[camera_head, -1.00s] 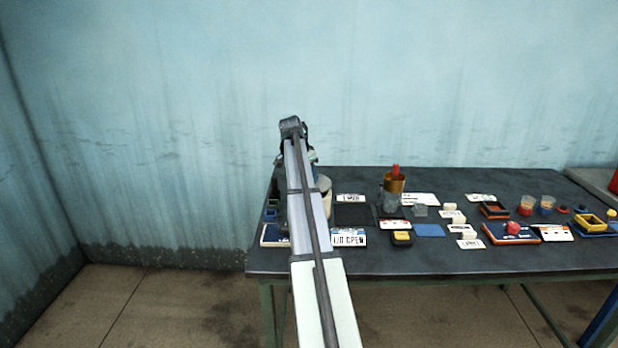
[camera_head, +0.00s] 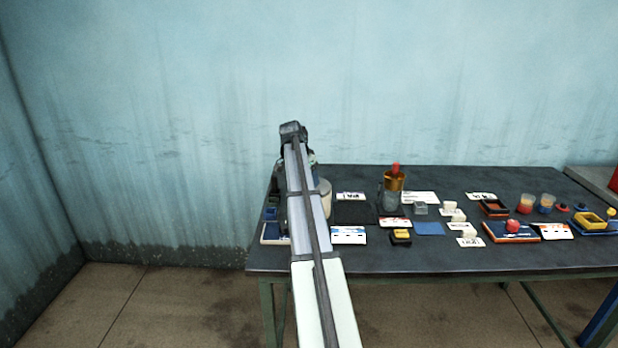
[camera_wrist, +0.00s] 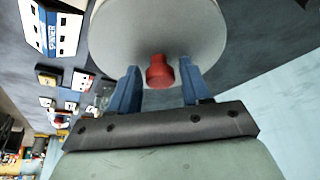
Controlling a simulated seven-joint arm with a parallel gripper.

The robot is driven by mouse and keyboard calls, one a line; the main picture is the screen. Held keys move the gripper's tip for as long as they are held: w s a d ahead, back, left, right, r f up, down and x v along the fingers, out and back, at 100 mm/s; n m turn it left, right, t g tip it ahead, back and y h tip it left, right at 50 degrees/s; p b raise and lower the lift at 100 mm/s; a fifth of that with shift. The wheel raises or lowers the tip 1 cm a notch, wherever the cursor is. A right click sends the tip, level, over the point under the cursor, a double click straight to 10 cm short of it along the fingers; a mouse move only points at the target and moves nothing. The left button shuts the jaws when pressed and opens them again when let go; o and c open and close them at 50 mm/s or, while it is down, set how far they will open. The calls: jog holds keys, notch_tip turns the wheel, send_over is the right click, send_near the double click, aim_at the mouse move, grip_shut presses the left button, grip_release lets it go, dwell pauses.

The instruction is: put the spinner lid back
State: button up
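The spinner lid (camera_wrist: 150,35) looks like a large pale round disc with a red knob (camera_wrist: 160,71) at its middle, seen close in the wrist view. My gripper (camera_wrist: 160,88) has its two blue fingers apart, one on each side of the red knob, with a visible gap to it. I cannot tell whether the lid is seated on the spinner. In the head view, a pale cylinder (camera_head: 325,198), likely the spinner, shows partly behind my arm. My gripper's fingertips are hidden there.
The dark table (camera_head: 450,262) carries several cards, blocks and trays to the right. An amber bottle with a red top (camera_head: 395,180) stands near the middle back. A white card (camera_head: 348,236) lies right of my arm. The wall is close behind the table.

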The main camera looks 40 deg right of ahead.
jog(key=shift+o, duration=0.8)
jog(key=shift+r, duration=0.55)
jog(key=v, duration=1.2)
